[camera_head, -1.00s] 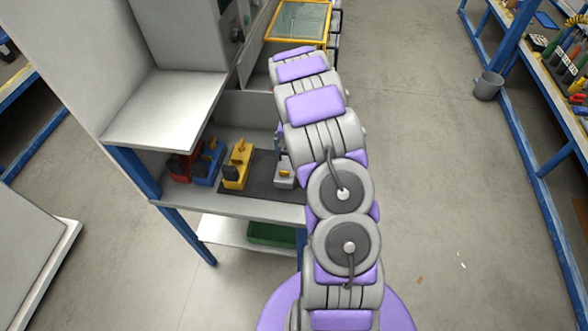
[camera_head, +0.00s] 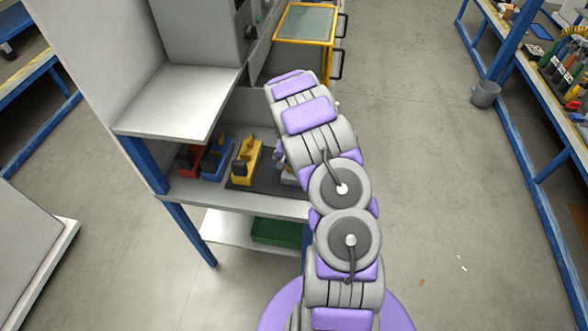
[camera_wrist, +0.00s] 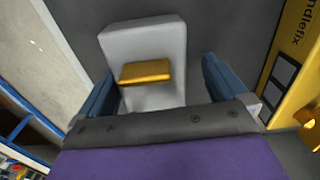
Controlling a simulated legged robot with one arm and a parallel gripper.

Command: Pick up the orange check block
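An orange-yellow block (camera_wrist: 146,72), likely the orange check block, shows in the wrist view against a light grey holder (camera_wrist: 150,40). My gripper (camera_wrist: 160,70) is open. Its two blue fingers stand apart, one on each side of the holder and block, with gaps showing. I cannot tell how far beyond the fingertips the block is. In the head view my arm hides the gripper and the block; only a bit of the grey holder (camera_head: 288,177) shows beside the arm.
The holder stands on a dark mat (camera_head: 268,181) on a bench shelf (camera_head: 240,201). Yellow (camera_head: 245,160), blue (camera_head: 214,160) and red (camera_head: 190,160) units stand to its left. An upper shelf (camera_head: 175,105) overhangs on the left. A yellow-framed case (camera_head: 305,25) is behind. Floor at right is open.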

